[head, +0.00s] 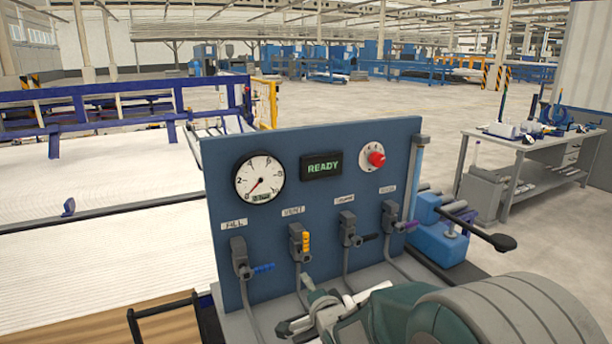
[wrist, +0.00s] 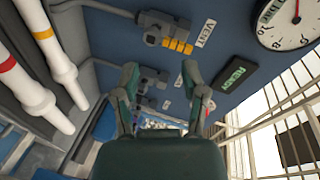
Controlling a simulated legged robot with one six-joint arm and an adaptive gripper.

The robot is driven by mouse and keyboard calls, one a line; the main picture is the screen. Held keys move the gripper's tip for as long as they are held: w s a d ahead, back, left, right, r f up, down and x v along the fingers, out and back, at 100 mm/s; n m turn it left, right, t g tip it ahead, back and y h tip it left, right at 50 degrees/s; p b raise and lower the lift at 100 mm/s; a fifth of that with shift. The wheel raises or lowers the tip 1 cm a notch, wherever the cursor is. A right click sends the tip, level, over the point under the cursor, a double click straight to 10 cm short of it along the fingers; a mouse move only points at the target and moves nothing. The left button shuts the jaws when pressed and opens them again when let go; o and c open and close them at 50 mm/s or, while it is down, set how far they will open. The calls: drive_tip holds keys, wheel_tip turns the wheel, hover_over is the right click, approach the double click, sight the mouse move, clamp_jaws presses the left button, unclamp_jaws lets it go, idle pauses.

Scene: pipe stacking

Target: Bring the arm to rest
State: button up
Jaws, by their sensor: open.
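My gripper (wrist: 160,72) is open and empty in the wrist view, its two green-grey fingers standing apart with nothing between them. A blue control panel (head: 228,165) stands upright in the head view; its surface fills much of the wrist view. My arm is low at the bottom right of the head view, in front of the panel. The panel carries a round gauge (head: 260,178), a display reading READY (head: 321,166), a red knob (head: 376,158) and a row of valves, including the yellow-handled VENT valve (head: 299,241). I see no contact between fingers and valves.
White pipes with red and yellow bands (wrist: 45,50) are at the left of the wrist view. A blue pump-like unit (head: 440,236) with a black-knobbed lever (head: 505,242) is right of the panel. A workbench (head: 535,143) stands farther right; open floor lies behind.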

drive_tip(key=s+d+r+n+g+h, duration=0.4)
drive_tip(key=s+d+r+n, duration=0.15)
drive_tip(key=s+d, duration=0.55)
drive_tip(key=s+d+n+g, duration=0.2)
drive_tip(key=s, duration=0.8)
drive_tip(key=s+d+r+n+g+h, duration=0.1)
drive_tip(key=s+d+n+g, duration=0.1)
drive_tip(key=s, duration=0.8)
drive_tip(key=shift+r+n+g, duration=0.2)
drive_tip(key=shift+n+g, duration=0.4)
drive_tip(key=shift+n, duration=0.05)
